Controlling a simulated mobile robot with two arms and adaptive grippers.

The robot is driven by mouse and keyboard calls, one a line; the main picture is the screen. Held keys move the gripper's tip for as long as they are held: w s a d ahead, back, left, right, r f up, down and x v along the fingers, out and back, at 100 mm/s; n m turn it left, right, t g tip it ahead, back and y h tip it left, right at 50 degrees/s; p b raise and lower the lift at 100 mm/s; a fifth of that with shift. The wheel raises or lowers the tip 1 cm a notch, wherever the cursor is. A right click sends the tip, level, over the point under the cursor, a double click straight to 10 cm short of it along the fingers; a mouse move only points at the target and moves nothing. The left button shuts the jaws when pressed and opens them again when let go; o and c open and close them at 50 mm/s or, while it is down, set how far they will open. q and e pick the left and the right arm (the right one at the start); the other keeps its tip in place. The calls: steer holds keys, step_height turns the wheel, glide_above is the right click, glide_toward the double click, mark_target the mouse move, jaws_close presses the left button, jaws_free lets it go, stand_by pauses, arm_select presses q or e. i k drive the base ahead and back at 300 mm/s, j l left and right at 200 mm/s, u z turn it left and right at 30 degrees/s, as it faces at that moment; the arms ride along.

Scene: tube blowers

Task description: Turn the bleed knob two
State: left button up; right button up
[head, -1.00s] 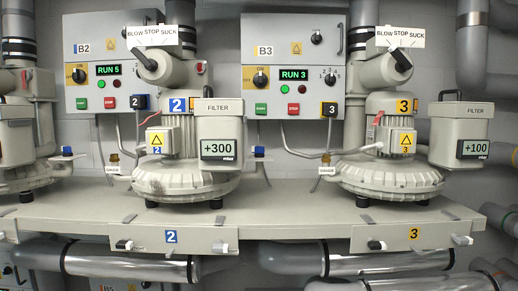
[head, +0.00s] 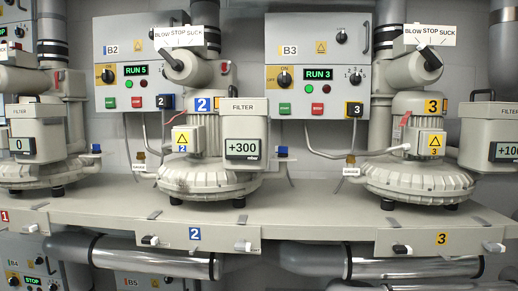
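Blower 2 (head: 203,180) stands on the shelf in the middle of the head view, with a blue "2" plate (head: 203,104) on it. Its front panel (head: 218,234) carries another blue "2" plate, a black-and-white knob (head: 150,240) at its left end and a white knob (head: 243,246) at its right end. The small labels beside these knobs are too small to read, so I cannot tell which is the bleed knob. A blue fitting (head: 282,152) sits right of the filter box (head: 241,135), whose display reads +300. Neither of my grippers is in view.
Control boxes B2 (head: 120,60) and B3 (head: 330,48) hang behind, showing RUN 5 and RUN 3. Blower 3 (head: 418,180) stands right and another blower (head: 25,172) left. Pipes (head: 150,259) run below the shelf (head: 315,206). The space before the panels looks clear.

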mark_target(283, 151)
steer(key=i+l+z, duration=0.2)
steer(key=i+l, duration=0.15)
steer(key=l, duration=0.25)
steer(key=i+l+z, duration=0.25)
steer(key=i+l, duration=0.15)
steer(key=l, duration=0.15)
